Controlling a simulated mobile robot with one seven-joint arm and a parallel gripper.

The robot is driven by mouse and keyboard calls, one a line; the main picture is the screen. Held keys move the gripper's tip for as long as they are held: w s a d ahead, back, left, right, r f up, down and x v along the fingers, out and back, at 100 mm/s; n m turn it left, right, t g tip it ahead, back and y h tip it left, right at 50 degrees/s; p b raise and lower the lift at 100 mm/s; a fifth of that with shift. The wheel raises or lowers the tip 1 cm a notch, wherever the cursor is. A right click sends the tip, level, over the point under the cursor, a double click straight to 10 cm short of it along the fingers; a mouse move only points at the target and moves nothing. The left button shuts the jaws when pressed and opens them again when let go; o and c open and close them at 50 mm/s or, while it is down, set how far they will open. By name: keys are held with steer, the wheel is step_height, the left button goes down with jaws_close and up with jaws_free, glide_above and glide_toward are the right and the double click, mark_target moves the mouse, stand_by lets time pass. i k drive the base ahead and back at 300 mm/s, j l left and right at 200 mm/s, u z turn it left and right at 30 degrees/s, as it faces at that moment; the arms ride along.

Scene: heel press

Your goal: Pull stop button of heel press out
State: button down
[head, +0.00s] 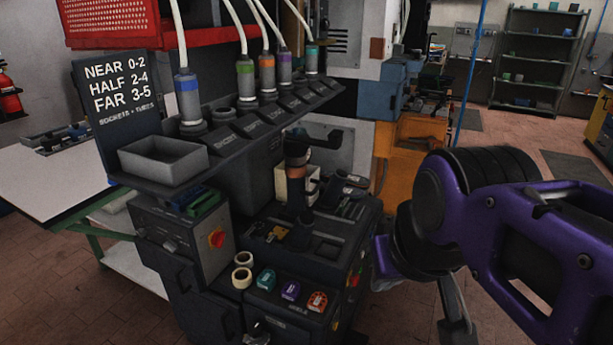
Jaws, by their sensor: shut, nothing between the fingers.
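From this view I cannot tell whether the button is pushed in or out. My purple and black arm comes in from the right. My gripper (456,326) is low at the right of the picture, partly cut off by the bottom edge. It is shut and empty, well to the right of the button and apart from the press.
A shelf with a grey bin (163,158) and several hanging tools overhangs the control box. A white table (60,190) stands at left. Floor shows at right.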

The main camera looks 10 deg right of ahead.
mark_target(355, 280)
steer(key=i+l, duration=0.1)
steer(key=l, duration=0.25)
steer(key=i+l, duration=0.1)
steer(key=l, duration=0.3)
steer(key=i+j, duration=0.1)
steer(key=k+l, duration=0.1)
steer(key=i+j, duration=0.15)
steer(key=l+z, duration=0.1)
steer(key=l, duration=0.25)
steer(key=i+l+z, duration=0.1)
steer(key=l, duration=0.25)
steer(key=i+l, duration=0.15)
steer(key=l, duration=0.2)
steer(key=i+l+z, duration=0.15)
steer(key=l, duration=0.2)
steer(key=i+j, duration=0.1)
steer(key=j, duration=0.15)
